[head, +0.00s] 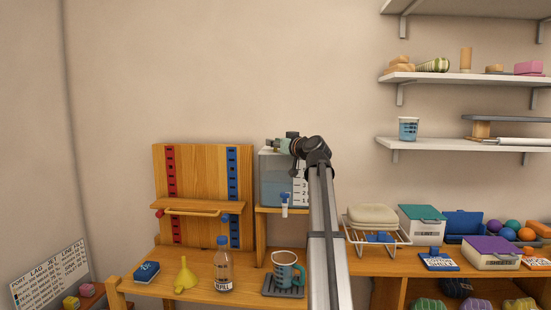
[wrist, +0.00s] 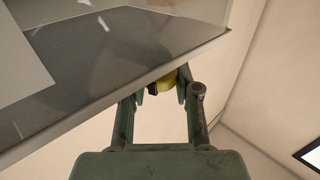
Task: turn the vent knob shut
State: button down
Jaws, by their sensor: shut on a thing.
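The clear tank (head: 277,180) with grey-blue liquid stands on a raised wooden shelf; its wall also fills the upper left of the wrist view (wrist: 90,65). My gripper (head: 281,146) is at the tank's top edge in the head view. In the wrist view my gripper (wrist: 163,87) has its two fingers around a small yellow piece with a dark part, which I take as the vent knob (wrist: 167,84). It is shut on this knob, which is partly hidden by the fingers and the tank's edge. The knob's turn angle cannot be seen.
A blue-handled tap (head: 285,200) hangs at the tank's front. A wooden pegboard rack (head: 203,175) is to the left; a wire rack (head: 374,232) is to the right.

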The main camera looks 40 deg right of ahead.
jog(key=n+y+b, duration=0.1)
jog(key=y, duration=0.1)
jog(key=n+y+b, duration=0.1)
jog(key=b, duration=0.1)
jog(key=shift+w+d+f+y, duration=0.1)
jog(key=shift+w+d+y, duration=0.1)
jog(key=shift+y, duration=0.2)
jog(key=shift+s+a+n+g+y+b, duration=0.15)
jog(key=shift+n+g+y+b, duration=0.15)
jog(key=shift+n+y+b, duration=0.5)
jog(key=shift+y, duration=0.3)
jog(key=c, duration=0.8)
grip_release()
jog(key=v, duration=1.2)
